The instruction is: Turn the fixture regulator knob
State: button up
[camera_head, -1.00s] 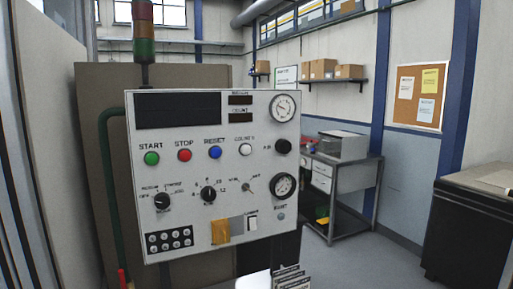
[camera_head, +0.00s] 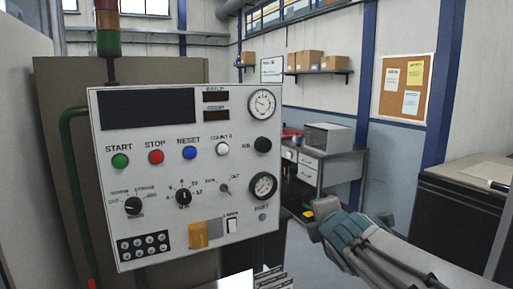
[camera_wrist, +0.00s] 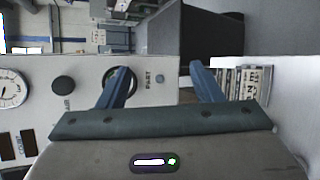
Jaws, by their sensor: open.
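The control panel (camera_head: 235,160) is a light upright plate. A black round knob labelled AIR (camera_head: 263,144) sits between two round gauges at its right edge; I take it as the regulator knob. It also shows in the wrist view (camera_wrist: 64,84), left of my fingers. The lower gauge (camera_head: 263,186) is partly behind my left finger in the wrist view. My gripper (camera_wrist: 159,70) is open with nothing between its two blue fingers. In the head view my arm's end is right of the panel, below the knob's height and apart from it.
The panel also carries a row of buttons, two black selectors (camera_head: 133,206), a key switch (camera_head: 226,188), a yellow tag (camera_head: 198,234) and a small round lamp (camera_head: 263,217). A bench (camera_head: 320,165) stands behind at right. A dark cabinet (camera_head: 480,200) is at far right.

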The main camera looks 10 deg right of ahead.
jog(key=w+r+n+t+y, duration=0.2)
jog(key=w+r+n+t, duration=0.1)
jog(key=r+n, duration=0.45)
jog(key=n+y+p, duration=0.1)
jog(key=n+y, duration=0.5)
jog(key=n, duration=1)
send_near(266, 146)
jog(key=shift+t, duration=0.3)
jog(key=p+x, duration=0.1)
jog(key=x, duration=0.2)
jog(key=p+x, duration=0.1)
jog(key=x, duration=0.2)
jog(key=p+x, duration=0.2)
jog(key=shift+w+a+f, duration=0.2)
jog(key=shift+w+f, duration=0.1)
jog(key=shift+w, duration=0.1)
jog(key=c, duration=1)
